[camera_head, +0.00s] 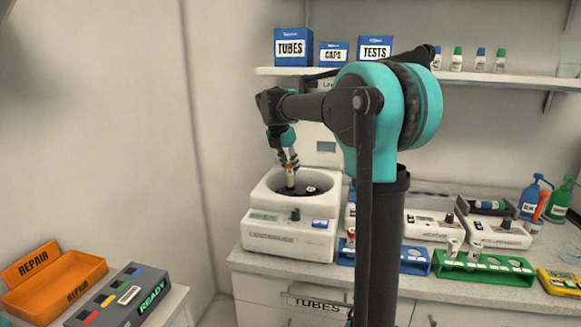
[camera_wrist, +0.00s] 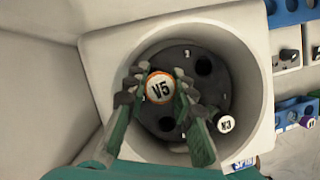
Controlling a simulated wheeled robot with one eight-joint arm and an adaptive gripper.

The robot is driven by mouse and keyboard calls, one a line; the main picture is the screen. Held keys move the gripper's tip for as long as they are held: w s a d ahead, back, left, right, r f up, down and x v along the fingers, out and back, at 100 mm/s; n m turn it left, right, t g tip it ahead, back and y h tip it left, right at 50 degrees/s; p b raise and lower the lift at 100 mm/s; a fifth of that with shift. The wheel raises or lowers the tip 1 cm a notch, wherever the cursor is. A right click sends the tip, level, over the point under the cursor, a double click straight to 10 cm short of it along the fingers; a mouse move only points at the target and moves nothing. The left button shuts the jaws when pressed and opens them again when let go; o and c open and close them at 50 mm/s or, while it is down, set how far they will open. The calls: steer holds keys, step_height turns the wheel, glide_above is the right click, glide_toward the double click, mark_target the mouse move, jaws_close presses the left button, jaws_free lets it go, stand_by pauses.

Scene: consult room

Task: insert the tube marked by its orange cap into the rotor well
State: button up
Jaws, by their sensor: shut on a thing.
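My gripper (camera_wrist: 160,90) is shut on the tube with the orange cap (camera_wrist: 160,88), marked V5. It holds the tube over the centrifuge's dark rotor (camera_wrist: 208,91), left of the rotor's centre in the wrist view. In the head view the tube (camera_head: 290,177) hangs upright from my gripper (camera_head: 289,165), inside the bowl of the white centrifuge (camera_head: 262,222). Its lower end is near the rotor; I cannot tell whether it is in a well. Open wells (camera_wrist: 203,66) show in the rotor. Another tube, marked N3 (camera_wrist: 225,124), sits at the rotor's lower right.
The white bowl wall (camera_wrist: 110,55) surrounds my gripper closely. Blue (camera_head: 415,262) and green (camera_head: 484,268) racks stand to the right on the counter. An orange REPAIR tray (camera_head: 80,268) and a grey READY box (camera_head: 118,300) are at the lower left.

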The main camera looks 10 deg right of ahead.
mark_target(290, 177)
steer(key=shift+f, duration=0.1)
steer(key=shift+f, duration=2.2)
steer(key=o, duration=1)
steer(key=v, duration=1.2)
